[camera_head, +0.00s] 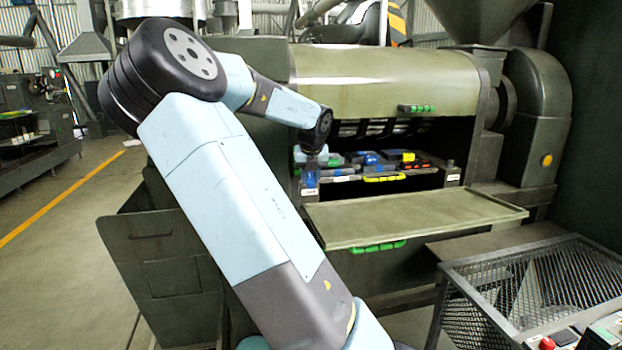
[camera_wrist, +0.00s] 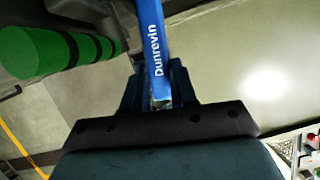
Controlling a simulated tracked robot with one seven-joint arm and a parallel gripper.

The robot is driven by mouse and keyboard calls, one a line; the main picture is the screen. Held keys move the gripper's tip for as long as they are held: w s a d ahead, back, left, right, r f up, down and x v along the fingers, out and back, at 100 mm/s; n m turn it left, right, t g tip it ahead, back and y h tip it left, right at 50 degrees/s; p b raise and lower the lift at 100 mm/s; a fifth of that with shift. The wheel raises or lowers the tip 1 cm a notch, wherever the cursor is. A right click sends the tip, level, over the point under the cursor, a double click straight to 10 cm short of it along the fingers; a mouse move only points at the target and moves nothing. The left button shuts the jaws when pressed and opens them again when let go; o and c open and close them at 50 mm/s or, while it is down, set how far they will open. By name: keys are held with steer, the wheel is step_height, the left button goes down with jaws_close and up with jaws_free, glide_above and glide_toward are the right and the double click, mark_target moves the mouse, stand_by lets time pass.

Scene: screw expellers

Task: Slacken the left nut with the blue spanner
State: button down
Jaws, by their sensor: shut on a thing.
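The blue spanner (camera_wrist: 153,50), lettered "Dunrevin" along its shaft, runs up from my gripper (camera_wrist: 160,95) and out of the top of the wrist view. The dark fingers are shut on its lower part, and its far end is out of view. In the head view my gripper (camera_head: 311,158) is at the left end of the open bay in the green machine. A blue patch (camera_head: 310,178) shows just below it, too small to identify. I cannot make out the left nut in either view.
The hinged panel (camera_head: 420,215) lies lowered before the bay, with green grips on its edge. The upper cover (camera_head: 390,75) is above. Blue and dark items and a yellow handle (camera_head: 384,177) lie inside. A mesh guard (camera_head: 545,285) stands right. Green ribbed grips (camera_wrist: 60,50) show beside the spanner.

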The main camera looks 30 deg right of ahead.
steer(key=shift+f, duration=1.35)
stand_by(1.2)
stand_by(0.4)
steer(key=shift+s+d+n+y, duration=0.15)
steer(key=shift+s+d+n, duration=0.05)
steer(key=shift+d+n, duration=0.25)
steer(key=shift+s+d+n+y, duration=0.15)
steer(key=shift+d+n, duration=0.2)
steer(key=shift+d, duration=0.15)
steer(key=shift+s+d+n+y, duration=0.2)
steer(key=shift+d+n+y, duration=0.1)
steer(key=shift+d+n, duration=0.6)
steer(key=shift+d, duration=0.25)
steer(key=shift+s+d+n+y, duration=0.1)
steer(key=shift+d+n+y, duration=0.2)
steer(key=shift+d+n, duration=0.5)
steer(key=shift+d, duration=0.2)
